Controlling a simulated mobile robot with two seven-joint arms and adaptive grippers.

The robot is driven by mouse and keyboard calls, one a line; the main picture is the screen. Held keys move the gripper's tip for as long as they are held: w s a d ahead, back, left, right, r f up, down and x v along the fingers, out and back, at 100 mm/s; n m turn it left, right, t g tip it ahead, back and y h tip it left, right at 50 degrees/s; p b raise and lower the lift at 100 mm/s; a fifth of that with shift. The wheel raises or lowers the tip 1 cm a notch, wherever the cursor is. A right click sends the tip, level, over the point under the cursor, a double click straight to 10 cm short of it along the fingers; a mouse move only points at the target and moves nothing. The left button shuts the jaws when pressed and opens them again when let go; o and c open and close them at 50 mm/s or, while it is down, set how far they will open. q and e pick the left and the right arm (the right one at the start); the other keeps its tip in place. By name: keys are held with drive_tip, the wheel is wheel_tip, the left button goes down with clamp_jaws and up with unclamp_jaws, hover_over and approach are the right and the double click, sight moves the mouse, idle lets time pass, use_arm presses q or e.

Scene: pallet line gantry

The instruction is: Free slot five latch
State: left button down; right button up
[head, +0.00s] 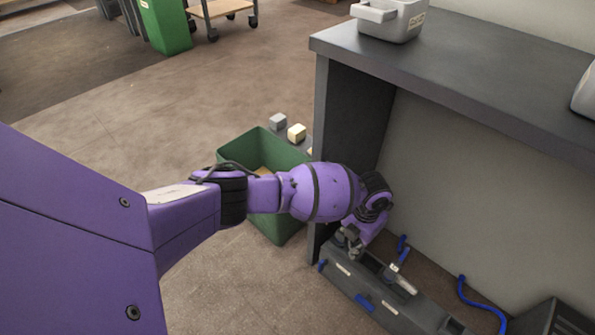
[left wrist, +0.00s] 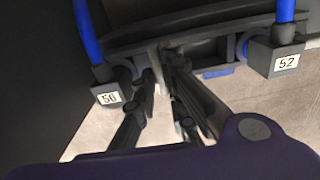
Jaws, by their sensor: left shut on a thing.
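A long dark grey slotted unit (head: 343,283) lies low under the bench, with blue pieces and pale labels on its front. My left gripper (head: 347,244) reaches down to its far left end. In the left wrist view, my left gripper's (left wrist: 163,62) fingers close together on a small grey piece at a dark curved bar (left wrist: 205,32). The fingertips partly hide this piece, and I cannot tell if it is the slot five latch. A label block that seems to read 50 (left wrist: 109,97) is at left; one reading 52 (left wrist: 287,62) is at right. My right gripper is out of view.
A green bin (head: 262,228) stands behind my left arm, with small blocks (head: 297,132) beyond it. The dark bench (head: 440,60) overhangs the unit, its side panel close to my wrist. Floor at left is open.

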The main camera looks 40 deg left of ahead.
use_arm(q)
drive_tip(key=c, duration=1.8)
unclamp_jaws()
drive_tip(key=shift+w+r, duration=0.1)
wheel_tip(320, 180, up, 12)
drive_tip(key=shift+r, duration=0.1)
drive_tip(key=shift+f, duration=0.2)
